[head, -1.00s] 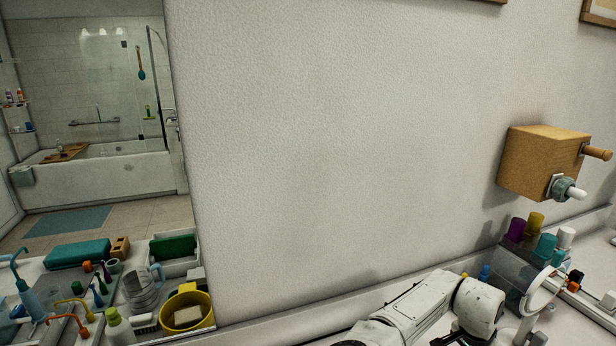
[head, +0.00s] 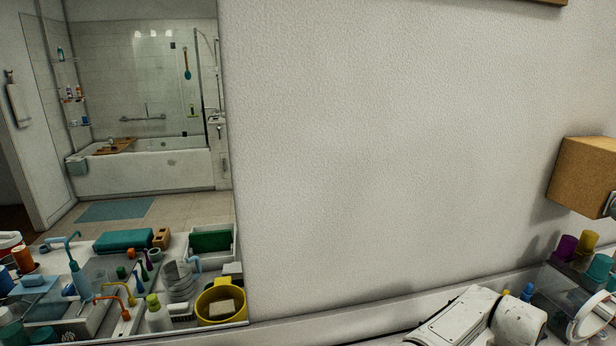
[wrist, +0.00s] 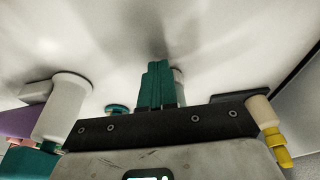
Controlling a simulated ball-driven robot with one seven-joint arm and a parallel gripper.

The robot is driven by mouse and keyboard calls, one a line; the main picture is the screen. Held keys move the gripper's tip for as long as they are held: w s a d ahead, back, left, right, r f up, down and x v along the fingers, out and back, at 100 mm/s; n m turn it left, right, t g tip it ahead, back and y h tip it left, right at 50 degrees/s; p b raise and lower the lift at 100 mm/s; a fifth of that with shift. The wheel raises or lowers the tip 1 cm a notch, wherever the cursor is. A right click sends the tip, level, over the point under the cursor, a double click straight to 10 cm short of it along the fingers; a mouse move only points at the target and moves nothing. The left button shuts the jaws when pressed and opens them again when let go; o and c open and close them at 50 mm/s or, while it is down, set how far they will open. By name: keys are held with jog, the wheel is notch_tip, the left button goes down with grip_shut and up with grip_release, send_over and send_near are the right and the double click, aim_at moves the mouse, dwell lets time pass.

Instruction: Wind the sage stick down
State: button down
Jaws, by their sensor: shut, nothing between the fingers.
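My gripper (wrist: 155,85) shows in the wrist view as two teal fingers pressed together on a dark bar, with nothing between them. A pale cylinder is partly hidden just behind the fingers. I cannot identify a sage stick with certainty in either view. A cream stick with a yellow lower part (wrist: 270,132) is at the right of the wrist view, apart from the fingers. In the head view my arm is at the bottom right and its gripper is out of frame.
In the wrist view, a white flanged cylinder (wrist: 62,105) is at left. A wall mirror reflects a cluttered counter.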

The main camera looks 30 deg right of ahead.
jog(key=shift+w+d+f, duration=0.1)
jog(key=shift+w+f, duration=0.05)
jog(key=shift+f, duration=0.3)
jog(key=shift+w+d+r, duration=0.25)
jog(key=shift+w+r, duration=0.1)
jog(key=shift+w, duration=0.3)
jog(key=shift+w+a+r, duration=0.1)
jog(key=shift+w+a, duration=0.15)
jog(key=shift+a, duration=0.1)
notch_tip(320, 180, up, 6)
jog(key=p, duration=0.5)
jog(key=shift+a, duration=0.1)
